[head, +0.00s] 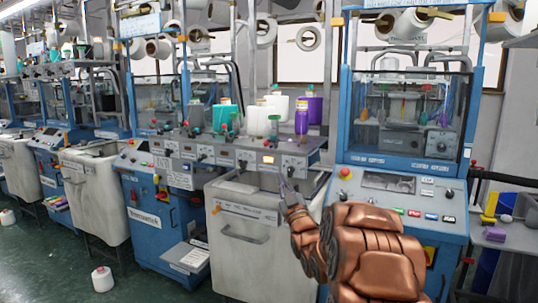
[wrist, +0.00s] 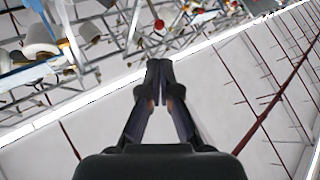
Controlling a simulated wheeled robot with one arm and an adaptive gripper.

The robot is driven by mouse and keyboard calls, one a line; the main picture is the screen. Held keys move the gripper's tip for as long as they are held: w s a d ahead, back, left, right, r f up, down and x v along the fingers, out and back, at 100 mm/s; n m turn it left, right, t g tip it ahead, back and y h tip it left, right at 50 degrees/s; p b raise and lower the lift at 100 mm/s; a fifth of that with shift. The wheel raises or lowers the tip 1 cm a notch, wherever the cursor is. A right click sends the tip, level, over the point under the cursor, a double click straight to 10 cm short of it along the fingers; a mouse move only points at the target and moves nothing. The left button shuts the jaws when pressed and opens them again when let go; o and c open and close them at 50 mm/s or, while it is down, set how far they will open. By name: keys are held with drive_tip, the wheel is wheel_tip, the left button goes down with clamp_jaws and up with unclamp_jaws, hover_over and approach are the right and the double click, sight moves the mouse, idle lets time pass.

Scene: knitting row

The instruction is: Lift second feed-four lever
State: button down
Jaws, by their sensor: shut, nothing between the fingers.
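A grey feed panel (head: 225,151) runs along the top of the middle machine in the head view, with several dials and small levers on its face. Which lever is the second one of feed four is too small to tell. My gripper (head: 283,178) is raised in front of the right part of this panel, below the lit display; I cannot tell if it touches anything. In the wrist view, its two fingers (wrist: 159,68) are together with nothing between them, and no lever shows there.
Purple (head: 302,117) and white yarn cones stand on top of the panel. A white bin (head: 240,233) is below it. A blue machine (head: 400,200) with a button console stands at right. The wrist view shows a slanted white light strip (wrist: 85,100) and spools.

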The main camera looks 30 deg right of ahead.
drive_tip(key=shift+r, duration=0.1)
idle(0.3)
drive_tip(key=p, duration=0.4)
approach(267, 145)
drive_tip(key=shift+x, duration=3.55)
